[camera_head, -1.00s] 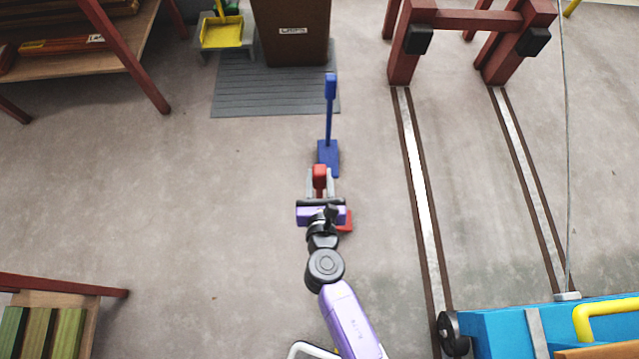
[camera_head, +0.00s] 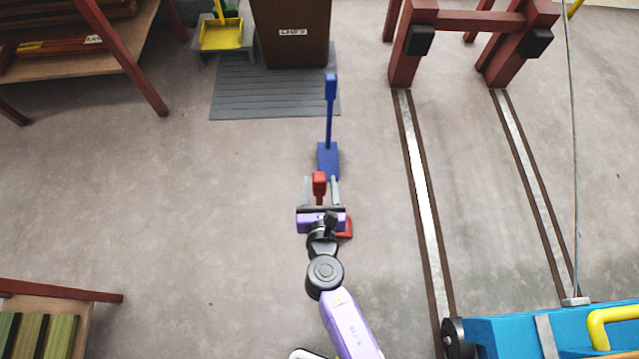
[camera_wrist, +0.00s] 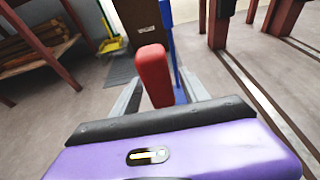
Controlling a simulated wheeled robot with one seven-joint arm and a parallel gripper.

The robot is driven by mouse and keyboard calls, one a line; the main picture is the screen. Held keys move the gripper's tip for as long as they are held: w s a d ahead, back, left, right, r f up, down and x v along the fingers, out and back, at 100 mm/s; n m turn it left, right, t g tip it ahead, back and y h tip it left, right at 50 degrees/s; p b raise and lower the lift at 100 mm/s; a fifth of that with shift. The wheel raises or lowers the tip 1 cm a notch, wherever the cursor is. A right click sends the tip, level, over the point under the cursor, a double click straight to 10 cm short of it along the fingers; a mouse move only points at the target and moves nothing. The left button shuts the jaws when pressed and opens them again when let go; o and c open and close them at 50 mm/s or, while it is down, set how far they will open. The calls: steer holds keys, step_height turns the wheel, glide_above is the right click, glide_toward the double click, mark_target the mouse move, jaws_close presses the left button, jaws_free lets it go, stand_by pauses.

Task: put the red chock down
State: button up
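The red chock's upright handle (camera_head: 319,183) stands between the two fingers of my gripper (camera_head: 321,190). Part of its red base (camera_head: 346,228) shows low beside my wrist, and the rest is hidden by the gripper. In the wrist view the red handle (camera_wrist: 154,75) is upright, with a gap between it and each finger of my gripper (camera_wrist: 160,95). The fingers are spread and hold nothing. The base appears to be on the floor, but its underside is hidden. A blue chock (camera_head: 328,158) with a tall post stands just beyond the red one.
Rails (camera_head: 417,170) run along the floor to the right, with a dark red frame (camera_head: 470,22) at their far end. A blue cart (camera_head: 530,335) is at lower right. A grey mat (camera_head: 262,90) and brown cabinet (camera_head: 292,35) lie ahead.

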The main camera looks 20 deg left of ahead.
steer(key=shift+r, duration=0.15)
steer(key=p+v, duration=0.3)
steer(key=v, duration=0.9)
steer(key=shift+p, duration=0.35)
steer(key=shift+d, duration=0.15)
